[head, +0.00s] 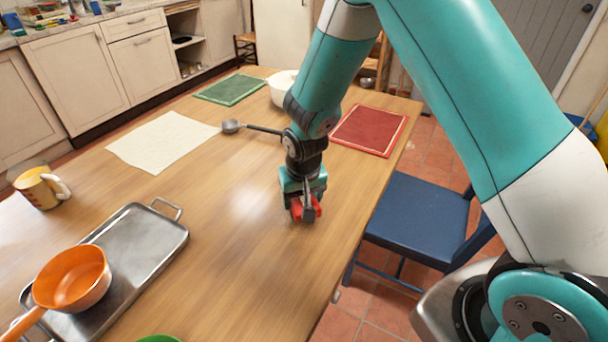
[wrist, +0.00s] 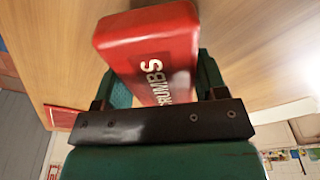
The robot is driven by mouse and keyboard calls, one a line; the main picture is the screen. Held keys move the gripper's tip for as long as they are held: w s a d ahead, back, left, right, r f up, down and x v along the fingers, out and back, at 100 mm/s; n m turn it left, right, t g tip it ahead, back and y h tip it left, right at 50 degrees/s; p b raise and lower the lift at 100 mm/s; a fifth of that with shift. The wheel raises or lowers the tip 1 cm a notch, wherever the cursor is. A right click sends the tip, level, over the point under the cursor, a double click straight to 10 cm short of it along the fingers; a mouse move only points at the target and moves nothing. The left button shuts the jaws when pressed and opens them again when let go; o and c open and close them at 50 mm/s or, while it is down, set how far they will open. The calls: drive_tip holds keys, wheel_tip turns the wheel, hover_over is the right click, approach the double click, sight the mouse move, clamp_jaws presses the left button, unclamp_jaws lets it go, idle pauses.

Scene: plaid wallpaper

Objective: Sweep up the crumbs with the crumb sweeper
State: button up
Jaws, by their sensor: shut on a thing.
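The crumb sweeper (wrist: 150,50) is a red block with white lettering that reads "CRUMBS" in the wrist view. My gripper (wrist: 160,92) is shut on it, with one finger on each side. In the head view my gripper (head: 303,212) points down near the right side of the wooden table (head: 225,200), and bits of the red sweeper (head: 317,207) show around the fingers. I cannot tell whether the sweeper touches the tabletop. I can make out no crumbs in either view.
A metal tray (head: 165,235) holds an orange saucepan (head: 75,277). A yellow mug (head: 38,188), cream cloth (head: 163,140), green mat (head: 231,89), white bowl (head: 280,86), metal ladle (head: 231,126) and red mat (head: 369,131) lie around. A blue chair (head: 415,215) stands right. The table's middle is clear.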

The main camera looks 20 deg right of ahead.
drive_tip(key=shift+r+p, duration=2.1)
drive_tip(key=shift+r, duration=0.75)
